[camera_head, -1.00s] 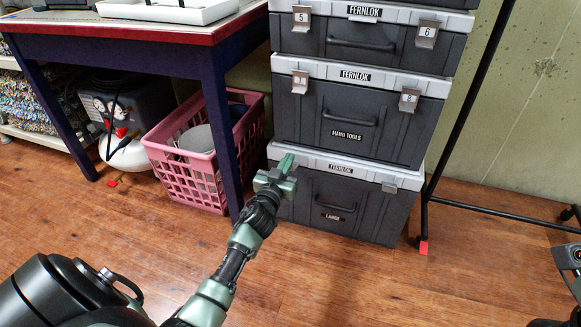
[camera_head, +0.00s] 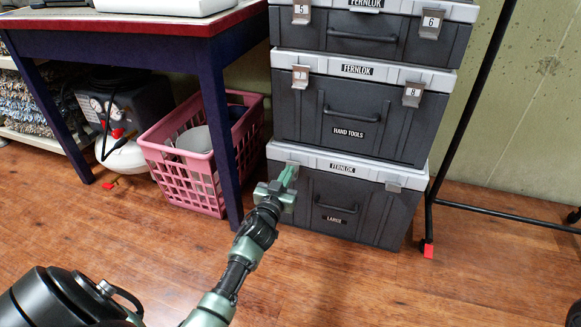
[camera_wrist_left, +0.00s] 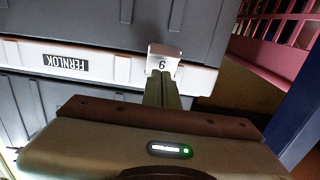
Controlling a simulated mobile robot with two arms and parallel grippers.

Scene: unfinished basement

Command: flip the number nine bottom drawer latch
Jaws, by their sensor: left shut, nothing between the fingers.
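The bottom drawer (camera_head: 350,205) is a dark grey case with a light grey top band, labelled FERNLOK and LARGE. In the left wrist view, which is upside down, the number nine latch (camera_wrist_left: 164,57) is a metal plate whose digit looks like a 6. In the head view the latch (camera_head: 292,163) shows only slightly at the case's upper left. My left gripper (camera_head: 289,174) is shut and empty, just in front of it. In the wrist view its fingertips (camera_wrist_left: 161,80) overlap the latch's edge; contact is unclear. My right gripper is out of view.
The bottom drawer's right latch (camera_head: 393,187) shows no readable number. The HAND TOOLS case (camera_head: 350,110) stands above. A pink basket (camera_head: 185,180) and a blue table leg (camera_head: 222,140) stand close on the left. A black rack (camera_head: 428,210) stands on the right. The front floor is clear.

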